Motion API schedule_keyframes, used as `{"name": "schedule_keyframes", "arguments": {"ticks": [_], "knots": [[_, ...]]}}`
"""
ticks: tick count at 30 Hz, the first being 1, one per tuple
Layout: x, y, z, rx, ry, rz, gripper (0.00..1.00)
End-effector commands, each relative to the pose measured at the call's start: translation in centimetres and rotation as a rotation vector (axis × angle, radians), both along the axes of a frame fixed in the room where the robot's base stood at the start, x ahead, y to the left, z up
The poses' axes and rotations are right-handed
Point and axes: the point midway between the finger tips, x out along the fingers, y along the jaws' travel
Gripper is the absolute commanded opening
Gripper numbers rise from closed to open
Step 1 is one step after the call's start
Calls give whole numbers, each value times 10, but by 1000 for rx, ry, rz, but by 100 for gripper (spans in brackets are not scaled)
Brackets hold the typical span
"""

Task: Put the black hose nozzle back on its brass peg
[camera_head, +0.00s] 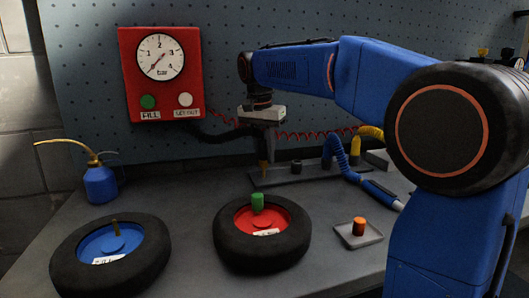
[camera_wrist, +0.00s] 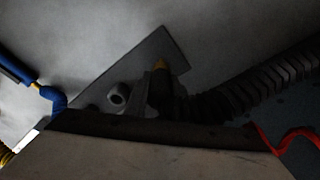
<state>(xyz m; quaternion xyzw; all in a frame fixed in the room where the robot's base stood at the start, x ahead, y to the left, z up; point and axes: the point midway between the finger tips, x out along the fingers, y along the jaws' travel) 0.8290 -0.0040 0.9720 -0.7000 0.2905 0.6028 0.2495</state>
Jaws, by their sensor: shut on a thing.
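My gripper (camera_head: 267,136) is over the left end of a low dark rack (camera_head: 330,170) and is shut on the black hose nozzle. In the wrist view the dark nozzle (camera_wrist: 164,88) joins the ribbed black hose (camera_wrist: 262,83), which runs off to the right. The brass peg (camera_head: 263,169) shows upright just below my gripper. Brass also shows at the nozzle's end in the wrist view (camera_wrist: 160,64). Whether the nozzle is on the peg or only above or beside it, I cannot tell. The wrist view is dark and partly blocked.
A short black hollow post (camera_head: 297,165) stands right of the peg. Two tyres, red-hubbed (camera_head: 262,258) and blue-hubbed (camera_head: 60,268), lie in front. A red gauge box (camera_head: 190,70) hangs behind; a blue oil can (camera_head: 100,185) stands left.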

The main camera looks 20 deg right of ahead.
Motion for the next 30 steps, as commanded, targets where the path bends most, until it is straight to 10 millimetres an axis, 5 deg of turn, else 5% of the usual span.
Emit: {"name": "schedule_keyframes", "arguments": {"ticks": [30], "knots": [[0, 0, -21, 0, 0, 0, 0]]}}
